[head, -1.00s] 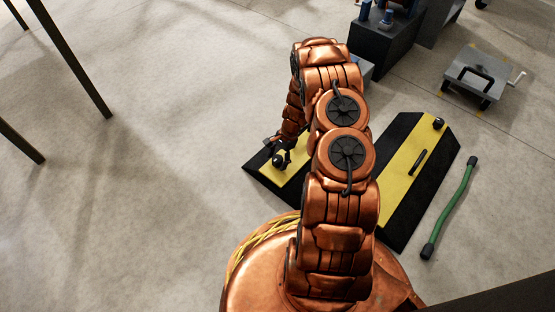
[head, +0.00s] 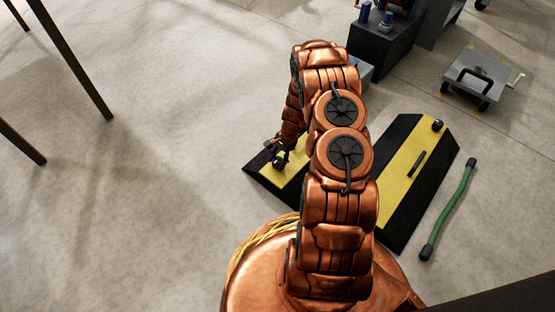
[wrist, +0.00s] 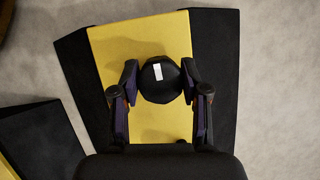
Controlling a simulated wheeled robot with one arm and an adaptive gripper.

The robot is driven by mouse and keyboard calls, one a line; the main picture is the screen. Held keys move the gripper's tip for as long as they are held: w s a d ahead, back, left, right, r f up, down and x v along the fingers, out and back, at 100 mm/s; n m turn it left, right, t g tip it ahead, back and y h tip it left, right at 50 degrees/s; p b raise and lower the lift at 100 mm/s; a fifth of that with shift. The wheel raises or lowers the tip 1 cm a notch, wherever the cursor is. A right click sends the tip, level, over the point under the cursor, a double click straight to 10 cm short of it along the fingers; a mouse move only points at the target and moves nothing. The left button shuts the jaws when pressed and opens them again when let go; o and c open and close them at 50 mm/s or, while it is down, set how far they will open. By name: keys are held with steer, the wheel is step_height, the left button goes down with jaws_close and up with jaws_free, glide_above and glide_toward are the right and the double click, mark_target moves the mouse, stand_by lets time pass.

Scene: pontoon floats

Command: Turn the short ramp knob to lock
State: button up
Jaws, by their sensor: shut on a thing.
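The short ramp (head: 261,178) is a black wedge with a yellow top, lying on the floor left of my arm and partly hidden by it. Its round black knob (wrist: 160,88) carries a white mark and sits on the yellow face in the wrist view; the mark points nearly straight up and down the picture, slightly tilted. My gripper (wrist: 160,82) has one finger on each side of the knob and is shut on it. In the head view my gripper (head: 281,152) is small and dark over the ramp, and the knob is mostly hidden there.
A longer black and yellow ramp (head: 395,190) with a handle and a black knob (head: 437,125) lies to the right. A green bar (head: 449,207) with black ends lies beyond it. A grey plate with a handle (head: 476,80) and dark equipment (head: 381,47) stand behind. The left floor is mostly clear.

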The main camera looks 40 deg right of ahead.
steer(key=shift+r+n+g+p, duration=0.35)
steer(key=shift+n+p, duration=0.75)
steer(key=shift+p, duration=1.05)
steer(key=n+g+p, duration=0.1)
steer(key=n+p, duration=0.2)
steer(key=shift+f+h, duration=0.15)
steer(key=shift+h, duration=0.15)
steer(key=shift+w+d+n+g+h+p, duration=0.1)
steer(key=shift+n+g+h+p, duration=0.25)
steer(key=shift+n+p, duration=0.55)
steer(key=n+g+p, duration=0.1)
steer(key=n, duration=0.2)
steer(key=shift+h, duration=0.25)
steer(key=n+h+p, duration=0.1)
steer(key=n, duration=0.1)
steer(key=shift+n, duration=0.4)
steer(key=n+h+p, duration=0.1)
steer(key=n, duration=0.3)
steer(key=shift+f+n+g+h+p, duration=0.15)
steer(key=shift+n+g+h+p, duration=0.15)
steer(key=shift+g+h+p, duration=0.1)
